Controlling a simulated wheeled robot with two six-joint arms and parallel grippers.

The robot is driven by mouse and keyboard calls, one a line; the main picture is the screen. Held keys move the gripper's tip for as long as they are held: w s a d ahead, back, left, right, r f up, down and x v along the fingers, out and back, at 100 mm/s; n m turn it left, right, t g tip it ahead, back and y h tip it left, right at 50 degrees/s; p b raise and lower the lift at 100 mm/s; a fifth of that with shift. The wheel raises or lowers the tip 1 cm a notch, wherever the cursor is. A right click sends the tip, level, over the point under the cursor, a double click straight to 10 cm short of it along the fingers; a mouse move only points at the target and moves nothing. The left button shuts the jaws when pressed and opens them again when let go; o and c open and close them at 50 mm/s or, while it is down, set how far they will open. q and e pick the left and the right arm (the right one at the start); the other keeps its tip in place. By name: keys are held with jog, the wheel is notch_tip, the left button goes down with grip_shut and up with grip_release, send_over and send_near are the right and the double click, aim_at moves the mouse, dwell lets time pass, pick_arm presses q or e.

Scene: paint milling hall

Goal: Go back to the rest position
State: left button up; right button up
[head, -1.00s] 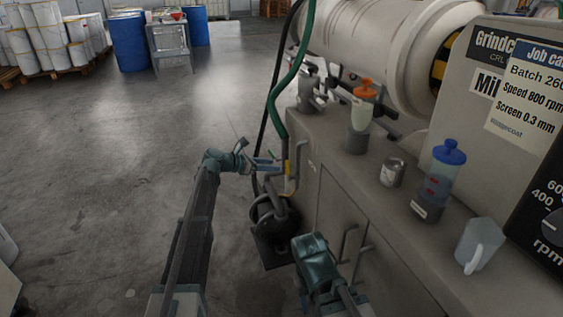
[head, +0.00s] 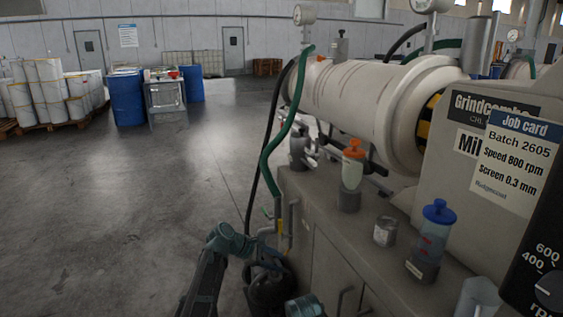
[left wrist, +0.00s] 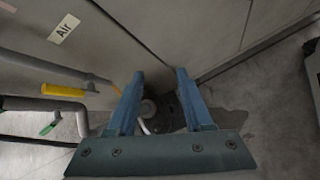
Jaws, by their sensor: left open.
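My left gripper (head: 272,262) is in the lower middle of the head view, in front of the machine cabinet's left end. In the left wrist view its two blue fingers (left wrist: 160,78) are apart, with nothing held between them. A pipe with a yellow handle (left wrist: 63,90) is left of the fingers, apart from them. A green handle (left wrist: 48,129) is below it, and an "Air" label (left wrist: 64,28) is on the panel above. Of my right arm only a teal piece shows at the head view's bottom edge; its jaws are out of sight.
A dark round vessel (head: 268,292) stands below. Floor at left is open.

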pick_arm(q)
jog(key=s+d+f+m+g+y, duration=0.1)
jog(key=s+f+m+g+y, duration=0.15)
jog(key=s+m, duration=0.45)
jog(key=s+d+f+m+g+y, duration=0.1)
jog(key=s+d+f+m+y, duration=0.15)
jog(key=s, duration=0.75)
jog(key=s+a+f+m+y, duration=0.1)
jog(key=s+a+m+y, duration=0.2)
jog(key=s+m, duration=0.3)
jog(key=s+a+f+m+y, duration=0.1)
jog(key=s+a+m+y, duration=0.15)
jog(key=s+m, duration=0.4)
notch_tip(320, 180, up, 29)
jog(key=s+n+p, duration=0.1)
jog(key=p, duration=2.8)
jog(key=shift+s+a+n, duration=0.25)
jog(key=shift+a+n, duration=0.05)
jog(key=shift+g, duration=0.25)
jog(key=shift+s, duration=0.1)
